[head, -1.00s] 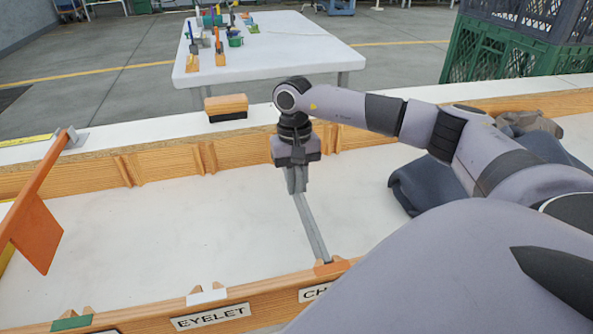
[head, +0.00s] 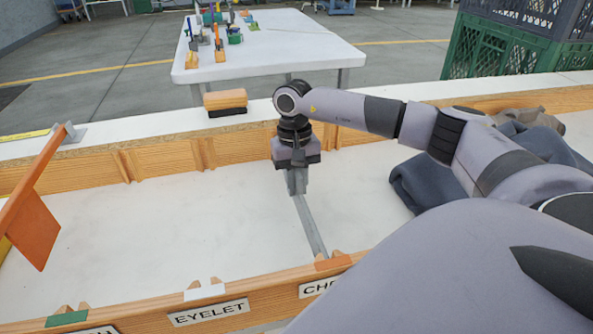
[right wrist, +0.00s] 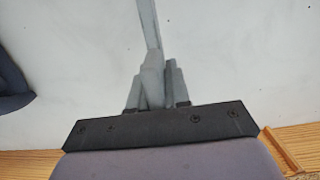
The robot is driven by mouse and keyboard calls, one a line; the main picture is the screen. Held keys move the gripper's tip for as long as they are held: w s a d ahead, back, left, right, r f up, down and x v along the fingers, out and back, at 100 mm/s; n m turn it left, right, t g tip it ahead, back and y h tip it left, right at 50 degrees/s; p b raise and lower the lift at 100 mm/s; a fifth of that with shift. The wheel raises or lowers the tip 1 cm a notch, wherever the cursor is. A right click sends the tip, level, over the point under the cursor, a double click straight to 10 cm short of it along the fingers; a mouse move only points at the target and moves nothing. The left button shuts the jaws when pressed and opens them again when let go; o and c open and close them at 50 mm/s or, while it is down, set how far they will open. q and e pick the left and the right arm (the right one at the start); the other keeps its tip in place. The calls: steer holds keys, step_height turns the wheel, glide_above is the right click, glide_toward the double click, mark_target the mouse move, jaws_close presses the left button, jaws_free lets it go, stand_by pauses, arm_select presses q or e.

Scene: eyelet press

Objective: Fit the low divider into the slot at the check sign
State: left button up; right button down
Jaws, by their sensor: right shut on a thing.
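The low divider (head: 311,228) is a thin grey strip. It runs from my right gripper (head: 297,184) toward the front wooden rail (head: 259,303), its near end close to the orange mark above the check sign (head: 313,288). Only the letters "CH" of that sign show; my arm covers the rest. My right gripper points down and is shut on the divider's far part. In the right wrist view, the fingers (right wrist: 158,83) close around the divider (right wrist: 149,25). I cannot tell whether its ends sit in slots. My left gripper is out of view.
The eyelet sign (head: 208,312) has a white mark above it. An orange panel (head: 35,233) stands at the left. The back rail (head: 165,157) carries wooden slot posts. A brush (head: 226,102) lies behind it. Dark cloth (head: 440,180) lies right. The white floor left of the divider is clear.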

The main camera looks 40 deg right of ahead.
steer(key=shift+f+b, duration=0.8)
steer(key=shift+f, duration=0.45)
steer(key=c, duration=1)
jaws_free()
steer(key=shift+r, duration=0.1)
steer(key=shift+r+p, duration=1.8)
steer(key=shift+r, duration=0.65)
